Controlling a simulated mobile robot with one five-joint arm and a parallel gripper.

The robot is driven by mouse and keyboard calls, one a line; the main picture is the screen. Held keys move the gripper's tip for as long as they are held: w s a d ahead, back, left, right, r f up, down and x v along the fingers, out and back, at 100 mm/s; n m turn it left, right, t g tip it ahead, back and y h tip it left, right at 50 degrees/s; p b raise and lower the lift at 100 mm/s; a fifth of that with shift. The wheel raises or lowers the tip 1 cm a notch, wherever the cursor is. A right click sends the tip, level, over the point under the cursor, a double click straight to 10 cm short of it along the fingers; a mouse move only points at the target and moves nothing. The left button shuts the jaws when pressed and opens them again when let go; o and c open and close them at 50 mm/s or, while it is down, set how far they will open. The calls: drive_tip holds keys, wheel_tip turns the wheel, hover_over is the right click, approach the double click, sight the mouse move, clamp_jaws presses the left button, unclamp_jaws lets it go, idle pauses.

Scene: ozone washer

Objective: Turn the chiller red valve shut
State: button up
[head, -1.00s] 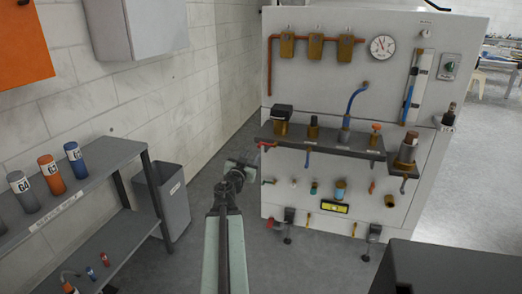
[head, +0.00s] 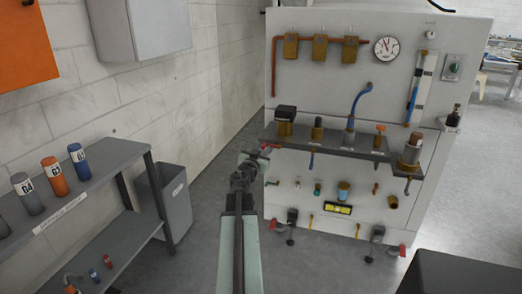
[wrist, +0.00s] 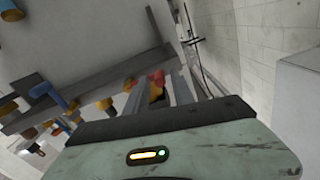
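My gripper (head: 258,158) is at the left edge of the white machine panel, close to a red lever handle (head: 269,146) by the left end of the grey shelf. In the wrist view, the two grey fingers of my gripper (wrist: 158,95) are apart. A red handle (wrist: 157,77) with a yellow body shows between and beyond them. I cannot tell whether the fingers touch it. No readable label marks which valve is the chiller one. The arm and gripper partly hide this corner of the panel.
The grey shelf (head: 335,142) holds several fittings and a blue bent pipe (head: 359,101). More red handles sit lower, at the left (head: 268,223) and right (head: 402,250). A grey bin (head: 172,205) and a rack (head: 100,175) with numbered cylinders stand left. Open floor lies between.

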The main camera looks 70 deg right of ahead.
clamp_jaws()
drive_tip(key=s+f+n+b, duration=0.6)
drive_tip(key=n, duration=1.2)
drive_tip(key=shift+d, duration=0.1)
idle(0.7)
drive_tip(key=shift+o, duration=1.9)
unclamp_jaws()
